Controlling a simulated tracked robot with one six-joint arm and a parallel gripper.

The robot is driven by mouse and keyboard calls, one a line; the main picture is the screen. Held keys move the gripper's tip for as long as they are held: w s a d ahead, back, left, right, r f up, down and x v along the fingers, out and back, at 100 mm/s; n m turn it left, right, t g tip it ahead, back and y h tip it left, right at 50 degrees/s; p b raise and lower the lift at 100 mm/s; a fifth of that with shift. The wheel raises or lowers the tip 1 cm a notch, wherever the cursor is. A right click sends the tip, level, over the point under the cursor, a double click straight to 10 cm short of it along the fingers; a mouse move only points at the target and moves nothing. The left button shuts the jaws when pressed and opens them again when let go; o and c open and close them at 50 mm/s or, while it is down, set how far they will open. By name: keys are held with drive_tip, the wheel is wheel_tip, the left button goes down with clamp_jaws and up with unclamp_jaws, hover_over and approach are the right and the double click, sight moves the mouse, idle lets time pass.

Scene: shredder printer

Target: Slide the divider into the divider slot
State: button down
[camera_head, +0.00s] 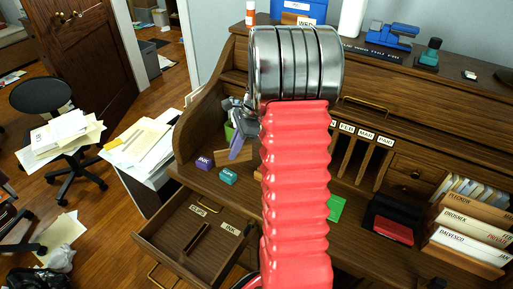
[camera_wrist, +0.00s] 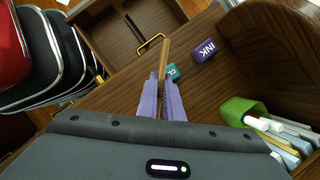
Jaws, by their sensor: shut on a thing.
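My gripper (camera_head: 236,152) is shut on the divider (camera_head: 228,157), a thin brown wooden board, and holds it over the desktop at the left end of the desk. In the wrist view the purple fingers (camera_wrist: 161,98) grip the divider (camera_wrist: 164,58), seen nearly edge-on. Its lower part is hard to make out. The open drawer (camera_head: 160,237) at the front left has a narrow dark divider slot (camera_head: 195,240) in its floor, between two labels. The slot also shows in the wrist view (camera_wrist: 133,29). The divider is apart from the slot.
A purple ink box (camera_head: 204,162) and a teal box (camera_head: 228,177) sit on the desktop near the drawer. A green cup (camera_wrist: 245,110) of pens stands beside the desk's side wall. The drawer looks empty.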

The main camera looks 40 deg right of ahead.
drive_tip(key=w+a+n+g+h, duration=0.2)
drive_tip(key=w+a+n+g, duration=0.1)
drive_tip(key=a+n, duration=0.8)
drive_tip(key=w+a+n+g+h, duration=0.2)
drive_tip(key=w+a+n, duration=0.3)
drive_tip(key=a+n, duration=0.7)
drive_tip(key=a+g, duration=0.1)
drive_tip(key=a, duration=0.2)
drive_tip(key=shift+g, duration=0.3)
drive_tip(key=shift+d, duration=0.1)
